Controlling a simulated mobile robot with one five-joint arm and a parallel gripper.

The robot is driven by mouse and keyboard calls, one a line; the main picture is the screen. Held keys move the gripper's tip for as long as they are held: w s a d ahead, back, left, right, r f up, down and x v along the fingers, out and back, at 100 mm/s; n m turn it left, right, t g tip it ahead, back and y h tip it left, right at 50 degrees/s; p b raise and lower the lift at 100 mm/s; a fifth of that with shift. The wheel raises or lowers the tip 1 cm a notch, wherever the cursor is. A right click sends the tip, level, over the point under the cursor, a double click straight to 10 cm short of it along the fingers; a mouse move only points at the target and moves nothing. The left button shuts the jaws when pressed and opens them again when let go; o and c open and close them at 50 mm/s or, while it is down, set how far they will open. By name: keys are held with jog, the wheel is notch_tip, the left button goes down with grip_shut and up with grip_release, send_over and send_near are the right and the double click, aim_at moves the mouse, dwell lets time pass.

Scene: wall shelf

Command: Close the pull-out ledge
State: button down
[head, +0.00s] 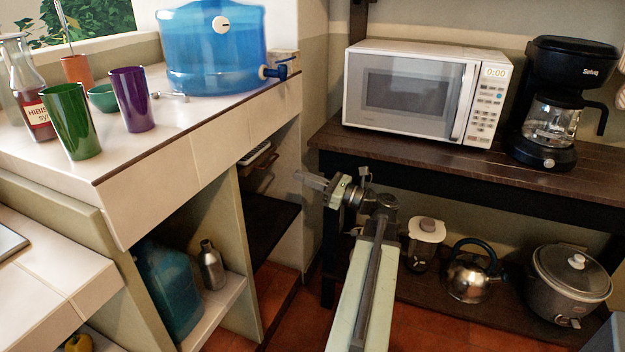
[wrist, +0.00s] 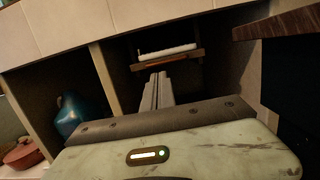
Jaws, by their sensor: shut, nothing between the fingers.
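The pull-out ledge (wrist: 168,63) is a thin wooden shelf in the open compartment under the tiled counter, with a flat white item (wrist: 168,50) lying on it. In the head view the ledge (head: 264,172) shows partly past the counter's divider wall, which hides its left part. My gripper (head: 305,180) is shut and empty, to the right of the ledge and apart from it in the head view. In the wrist view my gripper's fingers (wrist: 157,82) point at the ledge, with their tips just below its front edge; I cannot tell the exact gap.
The tiled counter (head: 190,145) overhangs the compartment, with a divider wall (head: 243,250) on its left. A dark lower shelf (head: 275,225) lies below. A wooden table (head: 400,155) with a microwave (head: 420,92) stands to the right. A blue jug (head: 172,285) sits in the neighbouring compartment.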

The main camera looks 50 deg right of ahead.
jog(key=p+x, duration=0.1)
jog(key=x, duration=0.6)
jog(key=shift+w, duration=0.2)
jog(key=shift+a, duration=0.1)
